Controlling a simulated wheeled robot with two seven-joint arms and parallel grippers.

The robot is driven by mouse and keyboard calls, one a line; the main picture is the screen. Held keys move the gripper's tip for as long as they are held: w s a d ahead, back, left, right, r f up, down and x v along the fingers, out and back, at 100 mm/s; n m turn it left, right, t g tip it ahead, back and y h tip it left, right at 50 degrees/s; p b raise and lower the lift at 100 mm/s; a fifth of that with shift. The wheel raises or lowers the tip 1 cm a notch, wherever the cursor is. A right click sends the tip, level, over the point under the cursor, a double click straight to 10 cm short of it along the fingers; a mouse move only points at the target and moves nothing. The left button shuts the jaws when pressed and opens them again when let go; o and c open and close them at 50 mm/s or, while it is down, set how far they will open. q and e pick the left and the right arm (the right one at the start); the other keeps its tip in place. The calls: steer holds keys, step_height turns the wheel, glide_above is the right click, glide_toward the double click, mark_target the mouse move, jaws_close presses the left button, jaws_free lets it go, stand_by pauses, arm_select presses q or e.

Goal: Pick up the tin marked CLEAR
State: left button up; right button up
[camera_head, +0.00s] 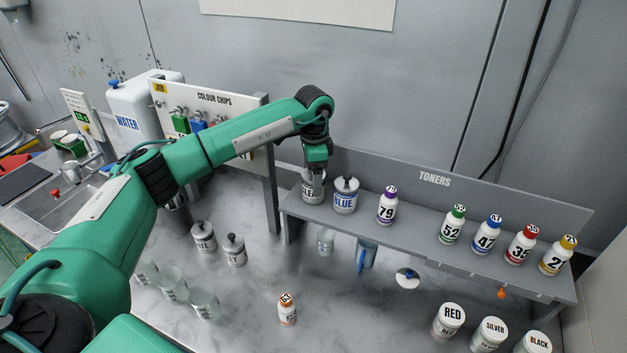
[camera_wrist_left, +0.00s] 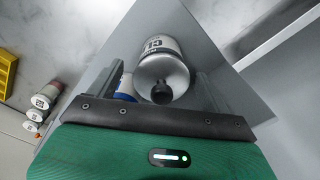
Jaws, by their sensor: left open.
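The tin marked CLEAR (camera_head: 308,191) stands on the left end of the grey toner shelf, its label partly hidden by my left gripper (camera_head: 316,170). In the left wrist view the tin (camera_wrist_left: 165,68) shows part of its label, "CL", and a black knob on its lid. My left gripper (camera_wrist_left: 160,88) is open, with one finger on each side of the tin. I cannot tell whether the fingers touch it. My right gripper is not in view.
The BLUE tin (camera_head: 345,196) stands close to the right of the CLEAR tin. Toner bottle 79 (camera_head: 387,207) and several others stand farther right on the shelf (camera_head: 420,232). A colour chips board (camera_head: 262,160) stands to the left. Glass cups (camera_head: 172,285) stand on the bench.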

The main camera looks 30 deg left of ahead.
arm_select(q)
steer(key=shift+w+f+p, duration=0.15)
steer(key=shift+f+p, duration=0.25)
steer(key=shift+f, duration=0.95)
steer(key=c, duration=1.2)
steer(key=shift+c, duration=0.3)
steer(key=shift+r, duration=0.2)
